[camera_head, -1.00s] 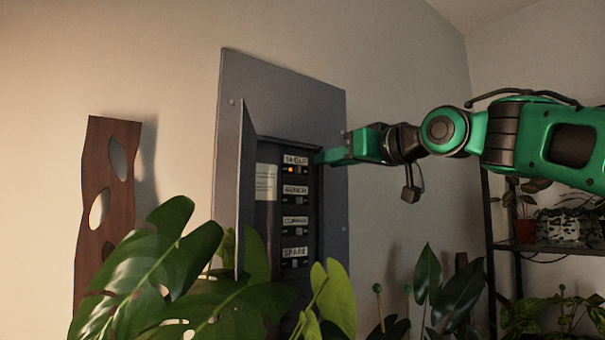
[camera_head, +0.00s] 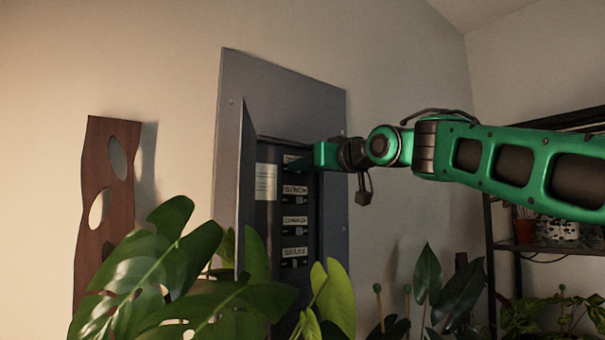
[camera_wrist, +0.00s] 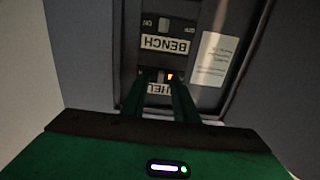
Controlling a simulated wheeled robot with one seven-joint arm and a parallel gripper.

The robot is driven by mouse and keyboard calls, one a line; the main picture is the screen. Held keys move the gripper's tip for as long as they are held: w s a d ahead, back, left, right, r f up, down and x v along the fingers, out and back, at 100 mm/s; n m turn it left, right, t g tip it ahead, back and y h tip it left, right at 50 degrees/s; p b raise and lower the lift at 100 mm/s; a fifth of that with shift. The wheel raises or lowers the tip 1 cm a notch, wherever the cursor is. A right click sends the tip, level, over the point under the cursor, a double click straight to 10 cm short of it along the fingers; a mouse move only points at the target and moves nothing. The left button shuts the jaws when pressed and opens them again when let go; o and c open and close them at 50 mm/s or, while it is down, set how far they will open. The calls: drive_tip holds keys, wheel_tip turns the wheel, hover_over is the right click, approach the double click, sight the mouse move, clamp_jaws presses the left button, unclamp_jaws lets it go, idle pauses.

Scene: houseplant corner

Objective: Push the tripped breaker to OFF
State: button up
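The grey breaker panel (camera_head: 335,230) is on the wall with its door (camera_head: 247,190) swung open at the left. It holds a column of breakers labelled SHELF, BENCH, one hard to read, and SPARE. My gripper (camera_head: 291,166) reaches into the panel at the top row and hides most of that breaker in the head view. In the wrist view its fingers (camera_wrist: 160,82) are apart, with the SHELF label between them. I cannot tell whether they touch the switch.
The BENCH breaker (camera_wrist: 163,24) is the neighbouring row, its label (camera_wrist: 165,44) clear of the fingers. A paper sheet (camera_head: 266,182) is left of the breakers. Large leaves (camera_head: 170,270) rise before the panel's lower part. A plant shelf (camera_head: 560,248) stands at the right.

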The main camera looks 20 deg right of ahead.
drive_tip(key=shift+c, duration=0.7)
clamp_jaws()
drive_tip(key=shift+s+a+m+t+h, duration=0.1)
drive_tip(key=shift+a+m+t+h, duration=0.15)
drive_tip(key=shift+m+h, duration=0.55)
drive_tip(key=shift+a+m+t+h, duration=0.2)
drive_tip(key=shift+m+h, duration=0.2)
drive_tip(key=shift+h, duration=0.7)
